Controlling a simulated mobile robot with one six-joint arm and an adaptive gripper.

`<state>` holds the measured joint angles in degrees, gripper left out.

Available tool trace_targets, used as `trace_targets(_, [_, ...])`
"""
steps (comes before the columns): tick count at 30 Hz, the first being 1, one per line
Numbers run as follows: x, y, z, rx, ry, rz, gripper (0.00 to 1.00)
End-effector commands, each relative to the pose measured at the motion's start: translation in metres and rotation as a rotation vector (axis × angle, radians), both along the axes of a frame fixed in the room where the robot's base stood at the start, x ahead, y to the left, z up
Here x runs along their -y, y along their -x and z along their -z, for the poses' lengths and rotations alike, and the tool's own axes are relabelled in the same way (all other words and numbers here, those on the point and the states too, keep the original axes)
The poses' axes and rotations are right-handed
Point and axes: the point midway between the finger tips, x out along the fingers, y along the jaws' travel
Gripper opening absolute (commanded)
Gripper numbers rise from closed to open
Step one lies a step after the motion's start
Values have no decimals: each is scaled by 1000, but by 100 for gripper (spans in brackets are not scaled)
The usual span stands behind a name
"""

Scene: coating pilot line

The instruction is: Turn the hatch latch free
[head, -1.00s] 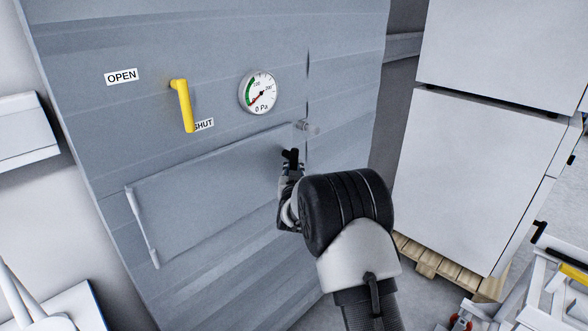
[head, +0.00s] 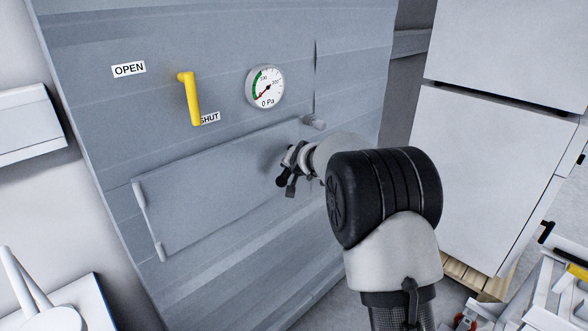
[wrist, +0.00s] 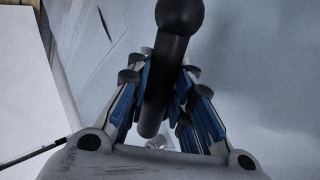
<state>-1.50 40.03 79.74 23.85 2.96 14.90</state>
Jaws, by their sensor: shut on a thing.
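The hatch (head: 205,200) is a flat grey panel in the grey cabinet front, and it looks closed. Its latch is a black bar with a ball end (head: 281,182) near the panel's right part in the head view. In the wrist view the latch bar (wrist: 165,75) runs between the blue-lined fingers, ball at the top. My gripper (head: 290,171) reaches in from the right in the head view and is shut on the latch. It also shows in the wrist view (wrist: 162,80). The latch's mount is hidden behind my gripper.
A yellow handle (head: 190,100) points down to the SHUT label (head: 209,118). A pressure gauge (head: 265,87) reads about 0 Pa. A small round peg (head: 315,122) sticks out above my gripper. White cabinets (head: 490,180) stand to the right.

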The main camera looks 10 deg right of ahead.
Motion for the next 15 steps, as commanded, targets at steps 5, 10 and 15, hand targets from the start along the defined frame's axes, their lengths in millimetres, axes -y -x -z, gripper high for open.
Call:
trace_targets(5, [-1,1,-3,-50,-74,0,0])
trace_targets(10, [-3,2,-10,-134,-190,1,0])
trace_targets(15, [-5,4,-19,-228,-315,1,0])
